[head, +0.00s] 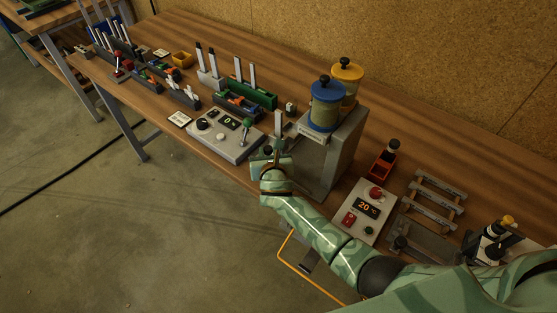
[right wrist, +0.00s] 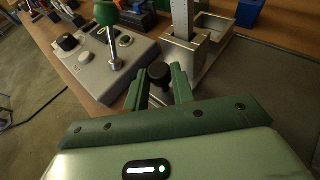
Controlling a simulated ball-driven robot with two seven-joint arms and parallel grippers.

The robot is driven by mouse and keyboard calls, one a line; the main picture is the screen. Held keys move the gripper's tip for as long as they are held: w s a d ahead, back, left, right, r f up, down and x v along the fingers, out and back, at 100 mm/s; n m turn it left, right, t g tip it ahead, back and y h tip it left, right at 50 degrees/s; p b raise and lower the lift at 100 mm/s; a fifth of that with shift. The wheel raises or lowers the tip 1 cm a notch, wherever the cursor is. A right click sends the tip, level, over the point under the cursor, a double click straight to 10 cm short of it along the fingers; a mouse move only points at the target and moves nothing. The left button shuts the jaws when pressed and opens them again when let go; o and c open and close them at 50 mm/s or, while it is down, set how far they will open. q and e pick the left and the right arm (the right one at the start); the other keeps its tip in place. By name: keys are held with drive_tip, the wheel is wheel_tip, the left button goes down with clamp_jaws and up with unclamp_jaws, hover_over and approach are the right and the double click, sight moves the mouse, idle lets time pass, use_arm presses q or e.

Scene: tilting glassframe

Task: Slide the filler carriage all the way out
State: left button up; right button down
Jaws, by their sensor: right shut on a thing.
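The grey filler (head: 331,155) stands near the front table edge, with a blue-lidded jar (head: 325,107) and a yellow-lidded jar (head: 347,75) on top. At its left side an upright metal scale (head: 278,128) rises from what looks like the carriage. The right wrist view shows this metal carriage block (right wrist: 185,52) with a black round knob (right wrist: 159,73) in front. My right gripper (head: 268,164) is at the knob; in the right wrist view its green fingers (right wrist: 159,92) are shut on it from both sides. The carriage's lower part is hidden by my gripper in the head view. My left gripper is not in view.
A control box with a green-knobbed lever (head: 228,135) stands close left of my right gripper. Open floor (head: 180,225) lies in front of the table.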

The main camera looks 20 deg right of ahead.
drive_tip(key=shift+w+a, duration=0.4)
drive_tip(key=shift+w, duration=0.05)
drive_tip(key=shift+r, duration=0.1)
drive_tip(key=c, duration=1.5)
unclamp_jaws()
drive_tip(key=shift+a, duration=0.1)
drive_tip(key=shift+o, duration=0.2)
drive_tip(key=shift+w, duration=0.2)
drive_tip(key=shift+s, duration=0.15)
